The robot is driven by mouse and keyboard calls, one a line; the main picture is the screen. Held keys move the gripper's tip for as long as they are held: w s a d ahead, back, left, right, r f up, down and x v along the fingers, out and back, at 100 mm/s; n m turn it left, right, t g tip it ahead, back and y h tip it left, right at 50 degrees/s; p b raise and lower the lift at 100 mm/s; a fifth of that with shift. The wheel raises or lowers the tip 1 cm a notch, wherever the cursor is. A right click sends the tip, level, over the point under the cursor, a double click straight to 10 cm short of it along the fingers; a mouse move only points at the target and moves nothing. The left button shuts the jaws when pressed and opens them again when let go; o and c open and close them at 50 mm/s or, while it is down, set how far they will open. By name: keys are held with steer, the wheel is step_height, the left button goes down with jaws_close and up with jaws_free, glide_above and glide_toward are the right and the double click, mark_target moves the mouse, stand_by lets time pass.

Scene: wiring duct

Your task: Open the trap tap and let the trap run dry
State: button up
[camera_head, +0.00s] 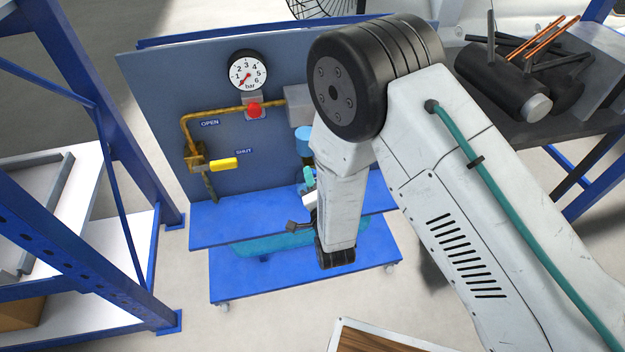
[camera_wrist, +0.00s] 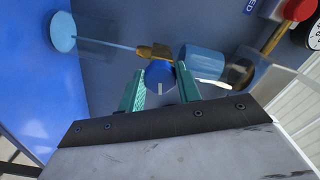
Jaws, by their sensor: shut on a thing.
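In the wrist view the trap tap, a round blue knob (camera_wrist: 160,76) with a pale line on its face, sits between the two green fingers of my gripper (camera_wrist: 160,88). The fingers are closed on it from both sides. Behind it is a brass fitting (camera_wrist: 155,51). A blue cylinder (camera_wrist: 205,62), which looks like the trap's bowl, lies just right of the knob. In the head view the light-blue bowl (camera_head: 303,140) shows beside my arm, and my gripper (camera_head: 309,179) is partly visible below it. The knob is hidden there by my arm.
A gauge (camera_head: 248,72) has its needle near zero. A red knob (camera_head: 254,108) is below it. A yellow valve handle (camera_head: 223,164) lies level near the SHUT label. A teal tray (camera_head: 270,246) is on the lower blue shelf. Blue racking (camera_head: 110,130) stands left.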

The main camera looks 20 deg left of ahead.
steer(key=shift+m, duration=0.4)
steer(key=o, duration=1)
steer(key=shift+c, duration=0.2)
steer(key=v, duration=0.7)
steer(key=shift+s+d, duration=0.2)
steer(key=shift+s, duration=0.15)
